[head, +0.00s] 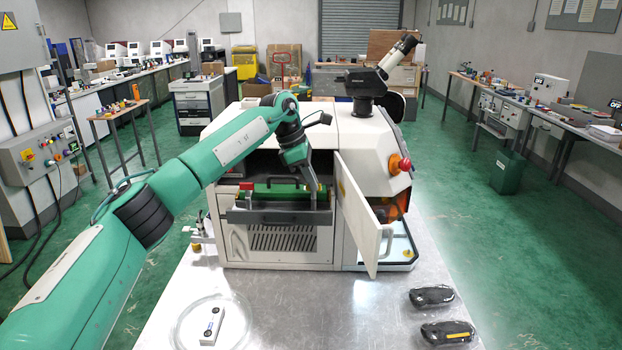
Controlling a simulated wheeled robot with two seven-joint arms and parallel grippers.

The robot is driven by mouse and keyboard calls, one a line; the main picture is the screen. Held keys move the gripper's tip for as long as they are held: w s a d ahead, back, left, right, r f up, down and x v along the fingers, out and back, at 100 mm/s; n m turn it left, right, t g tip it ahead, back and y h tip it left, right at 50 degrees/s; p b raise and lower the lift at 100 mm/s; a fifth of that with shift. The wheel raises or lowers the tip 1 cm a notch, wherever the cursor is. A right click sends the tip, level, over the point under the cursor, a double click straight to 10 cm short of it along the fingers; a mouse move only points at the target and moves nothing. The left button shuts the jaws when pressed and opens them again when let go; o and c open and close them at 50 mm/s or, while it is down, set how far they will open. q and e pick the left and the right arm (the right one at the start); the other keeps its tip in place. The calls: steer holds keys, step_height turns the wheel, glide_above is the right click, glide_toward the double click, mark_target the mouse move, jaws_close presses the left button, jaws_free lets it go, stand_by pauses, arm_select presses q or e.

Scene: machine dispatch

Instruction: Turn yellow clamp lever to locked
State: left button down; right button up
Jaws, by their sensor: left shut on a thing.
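The white bench machine (350,140) stands on the metal table with its front bay open. A drawer-like fixture (275,215) sits in the bay, with a green bar (285,193) across it and a red block (247,186) at its left end. My left gripper (312,188) points down at the fixture's right end. It is shut on a small part there, which looks like the yellow clamp lever. The fingers mostly hide that part, and I cannot read its angle. My right gripper is out of view.
A white door (358,215) stands open at the machine's front right. A red knob (405,164) is on its right side. A round clear dish (235,318) holds a small white part. Two dark objects (432,296) (448,332) lie at the right. The table's middle front is clear.

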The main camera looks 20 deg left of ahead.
arm_select(q)
steer(key=c, duration=1.5)
jaws_free()
steer(key=shift+c, duration=0.2)
steer(key=shift+r, duration=0.1)
steer(key=shift+a+r, duration=0.15)
steer(key=shift+r, duration=0.15)
steer(key=b+v, duration=0.3)
steer(key=v, duration=1)
